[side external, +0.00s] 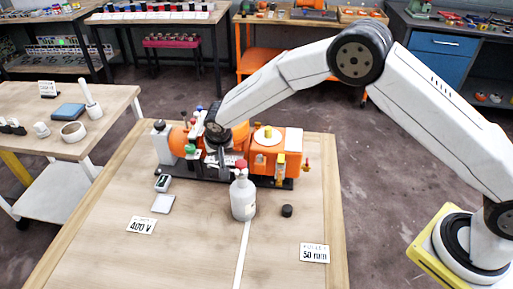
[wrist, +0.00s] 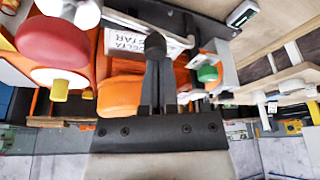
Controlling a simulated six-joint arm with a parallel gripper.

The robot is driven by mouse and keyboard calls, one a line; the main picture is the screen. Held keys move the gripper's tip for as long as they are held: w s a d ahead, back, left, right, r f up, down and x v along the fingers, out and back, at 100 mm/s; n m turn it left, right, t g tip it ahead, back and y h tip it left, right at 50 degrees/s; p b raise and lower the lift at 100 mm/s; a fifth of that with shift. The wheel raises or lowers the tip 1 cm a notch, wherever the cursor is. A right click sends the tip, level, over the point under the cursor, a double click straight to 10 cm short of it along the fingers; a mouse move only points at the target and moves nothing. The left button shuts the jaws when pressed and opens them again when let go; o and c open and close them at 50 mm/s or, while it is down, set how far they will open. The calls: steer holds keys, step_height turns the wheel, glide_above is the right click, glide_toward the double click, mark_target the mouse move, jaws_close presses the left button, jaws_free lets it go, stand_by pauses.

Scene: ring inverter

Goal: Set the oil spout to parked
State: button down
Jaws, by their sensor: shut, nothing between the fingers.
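An orange machine (side external: 262,150) on a dark base stands at the back of the wooden table. It carries a green knob (side external: 190,149), also in the wrist view (wrist: 207,73), and a yellow knob (side external: 267,131), with coloured levers at its left. I cannot single out the oil spout or its setting with certainty. My gripper (side external: 222,160) is low among the machine's fittings. In the wrist view its dark fingers (wrist: 157,70) are together, in front of an orange part and the "DELTA STAR" label (wrist: 155,40). They hold nothing. Whether they touch a part is not clear.
A white bottle (side external: 243,200) with a red cap stands in front of the machine, close to my gripper. A black cap (side external: 287,211), a "400 V" card (side external: 141,225) and a "50 mm" card (side external: 314,253) lie on the table. The front left is mostly clear.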

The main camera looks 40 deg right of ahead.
steer(key=shift+a, duration=0.15)
steer(key=shift+s+a+n, duration=0.4)
steer(key=shift+a+n, duration=0.15)
steer(key=shift+n, duration=0.05)
steer(key=shift+w+d, duration=0.1)
steer(key=shift+w+d, duration=0.25)
steer(key=shift+d, duration=0.4)
steer(key=shift+w, duration=0.15)
